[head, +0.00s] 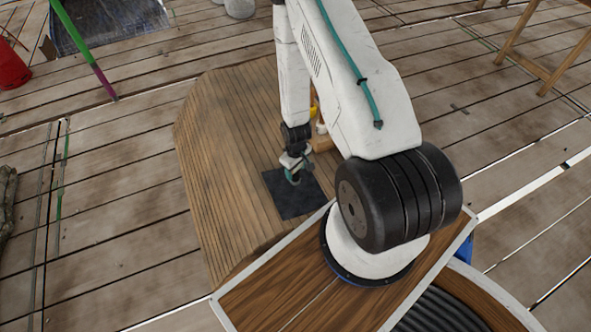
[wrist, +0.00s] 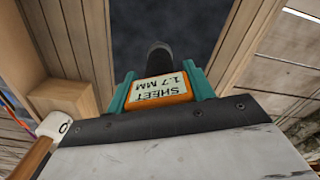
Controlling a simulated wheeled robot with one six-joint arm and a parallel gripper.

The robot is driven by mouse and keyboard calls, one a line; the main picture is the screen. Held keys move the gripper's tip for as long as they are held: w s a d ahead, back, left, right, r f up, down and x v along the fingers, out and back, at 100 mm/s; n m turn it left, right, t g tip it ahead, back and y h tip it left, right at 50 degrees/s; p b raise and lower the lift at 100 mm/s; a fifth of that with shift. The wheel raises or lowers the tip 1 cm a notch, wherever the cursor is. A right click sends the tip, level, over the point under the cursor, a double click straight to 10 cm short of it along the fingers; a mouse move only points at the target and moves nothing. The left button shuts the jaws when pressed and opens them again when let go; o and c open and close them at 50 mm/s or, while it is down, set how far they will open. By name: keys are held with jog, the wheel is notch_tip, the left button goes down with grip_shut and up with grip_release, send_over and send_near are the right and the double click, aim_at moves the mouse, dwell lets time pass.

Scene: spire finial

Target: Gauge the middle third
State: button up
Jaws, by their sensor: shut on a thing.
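My gripper (head: 293,172) is low over a dark square patch (head: 296,199) on the slatted wooden surface. In the wrist view, the teal fingers of my gripper (wrist: 161,88) are shut on an orange gauge (wrist: 187,97) with a pale label reading "SHEET 1.7 MM", upside down in the picture. A dark rounded tip (wrist: 160,57) shows just beyond the gauge, in front of the dark patch (wrist: 190,30). I cannot tell whether the tip touches the patch. No division into thirds can be made out on the patch.
A wooden block (wrist: 62,99) stands left of my gripper in the wrist view, near a white-headed tool with a wooden handle (wrist: 32,158). The slatted wooden surface (head: 225,130) is clear left of the patch. A red container (head: 12,66) and a green-purple pole (head: 72,35) stand far left.

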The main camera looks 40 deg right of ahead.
jog(key=shift+f, duration=0.15)
dwell(0.6)
jog(key=shift+f, duration=2.15)
jog(key=o, duration=1.3)
jog(key=shift+c, duration=0.2)
jog(key=shift+r, duration=3.9)
